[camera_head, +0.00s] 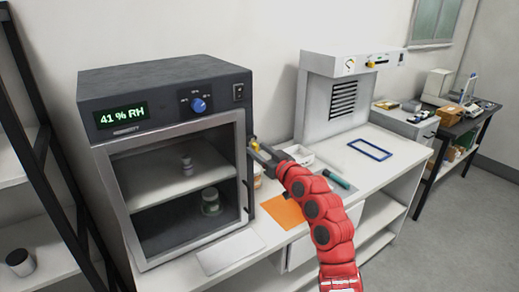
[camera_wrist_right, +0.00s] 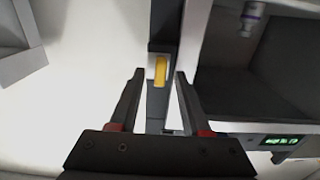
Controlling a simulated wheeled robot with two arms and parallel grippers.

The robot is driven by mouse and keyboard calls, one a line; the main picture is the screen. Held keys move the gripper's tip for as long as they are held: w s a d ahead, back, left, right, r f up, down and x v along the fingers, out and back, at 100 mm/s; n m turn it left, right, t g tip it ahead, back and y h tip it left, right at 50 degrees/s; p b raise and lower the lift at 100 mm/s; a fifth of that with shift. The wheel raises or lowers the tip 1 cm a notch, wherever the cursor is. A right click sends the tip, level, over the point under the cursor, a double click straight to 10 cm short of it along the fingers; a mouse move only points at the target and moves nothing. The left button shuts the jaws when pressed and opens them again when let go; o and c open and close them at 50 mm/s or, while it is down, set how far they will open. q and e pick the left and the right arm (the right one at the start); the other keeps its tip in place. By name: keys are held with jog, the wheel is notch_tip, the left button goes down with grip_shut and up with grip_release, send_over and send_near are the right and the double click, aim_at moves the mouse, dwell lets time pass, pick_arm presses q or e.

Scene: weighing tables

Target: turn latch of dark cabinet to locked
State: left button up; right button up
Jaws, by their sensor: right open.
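The dark cabinet (camera_head: 165,85) stands at the left in the head view, with a glass door, a blue knob and a display reading 41 % RH. Its small yellow latch (camera_wrist_right: 160,70) sits on the side edge and points lengthwise along my fingers in the right wrist view. My right gripper (camera_head: 260,153) is at the cabinet's right edge in the head view. It is open, with one finger on each side of the latch in the right wrist view (camera_wrist_right: 159,88). Contact cannot be told. My left gripper is not in view.
Vials (camera_head: 211,201) stand inside the cabinet. A white hood unit (camera_head: 335,95) and a blue frame (camera_head: 370,149) are to the right. A black rack stands at the left.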

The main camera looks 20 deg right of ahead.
jog(key=shift+c, duration=0.3)
grip_shut()
jog(key=n+b, duration=0.6)
jog(key=b, duration=0.2)
jog(key=n+b, duration=0.6)
jog(key=b, duration=0.2)
jog(key=n+b, duration=0.5)
jog(key=b, duration=0.3)
jog(key=shift+a+f+n+b, duration=0.3)
jog(key=shift+f+n, duration=0.05)
jog(key=shift+n, duration=0.05)
